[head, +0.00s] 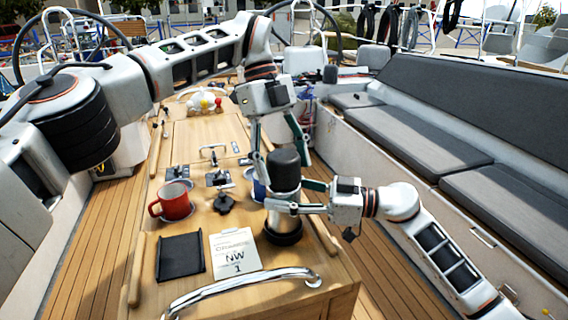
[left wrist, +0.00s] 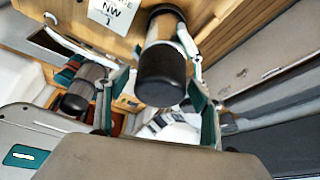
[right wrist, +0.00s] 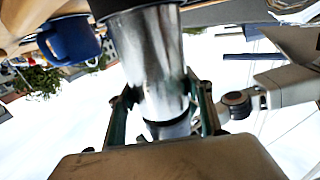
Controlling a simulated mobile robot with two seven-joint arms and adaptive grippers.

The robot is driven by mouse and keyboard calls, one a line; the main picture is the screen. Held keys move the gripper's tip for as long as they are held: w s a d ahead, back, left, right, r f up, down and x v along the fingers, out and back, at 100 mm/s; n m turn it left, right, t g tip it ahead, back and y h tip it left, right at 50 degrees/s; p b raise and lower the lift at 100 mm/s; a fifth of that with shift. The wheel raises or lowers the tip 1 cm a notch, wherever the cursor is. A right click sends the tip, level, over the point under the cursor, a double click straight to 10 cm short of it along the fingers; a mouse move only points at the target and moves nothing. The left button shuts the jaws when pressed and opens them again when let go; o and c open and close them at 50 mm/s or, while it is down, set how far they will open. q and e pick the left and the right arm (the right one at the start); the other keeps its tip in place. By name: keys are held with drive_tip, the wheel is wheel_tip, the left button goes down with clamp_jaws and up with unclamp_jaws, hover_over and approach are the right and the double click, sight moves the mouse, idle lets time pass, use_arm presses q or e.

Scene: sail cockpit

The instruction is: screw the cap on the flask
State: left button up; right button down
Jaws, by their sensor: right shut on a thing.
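The silver flask (head: 283,218) stands upright near the right edge of the cockpit table, with a black base. The black cap (head: 285,163) sits at its top; whether it is threaded cannot be told. My right gripper (head: 285,207) is shut on the flask body, and the right wrist view shows its fingers on both sides of the silver flask (right wrist: 155,65). My left gripper (head: 281,158) points down from above, its open fingers on either side of the cap. In the left wrist view the cap (left wrist: 163,78) lies between the fingers, with gaps visible.
A red mug (head: 175,203), a blue mug (head: 257,187) partly behind the left finger, a black pad (head: 180,257) and a paper card (head: 234,251) are on the table (head: 205,285). A chrome rail (head: 240,286) runs along its front. Grey cushioned seats (head: 415,143) are at right.

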use_arm(q)
drive_tip(key=shift+r, duration=2.25)
drive_tip(key=shift+c, duration=0.3)
drive_tip(key=n, duration=0.1)
drive_tip(key=r+n, duration=0.1)
drive_tip(key=n, duration=0.1)
drive_tip(key=shift+d+t, duration=0.15)
drive_tip(key=shift+t, duration=0.15)
drive_tip(key=n, duration=0.4)
drive_tip(key=shift+r+t+y, duration=0.3)
drive_tip(key=shift+t+y, duration=0.1)
drive_tip(key=n, duration=0.3)
drive_tip(key=shift+r+n+y, duration=0.1)
drive_tip(key=shift+n+y, duration=0.2)
drive_tip(key=n+t, duration=0.1)
drive_tip(key=n, duration=0.3)
drive_tip(key=shift+r+y, duration=0.2)
drive_tip(key=shift+y, duration=0.2)
drive_tip(key=n, duration=0.2)
drive_tip(key=n+t, duration=0.1)
drive_tip(key=shift+w+a+r+n+y, duration=0.1)
drive_tip(key=shift+a+r+n+y, duration=0.1)
drive_tip(key=shift+n+y, duration=0.15)
drive_tip(key=shift+f, duration=4)
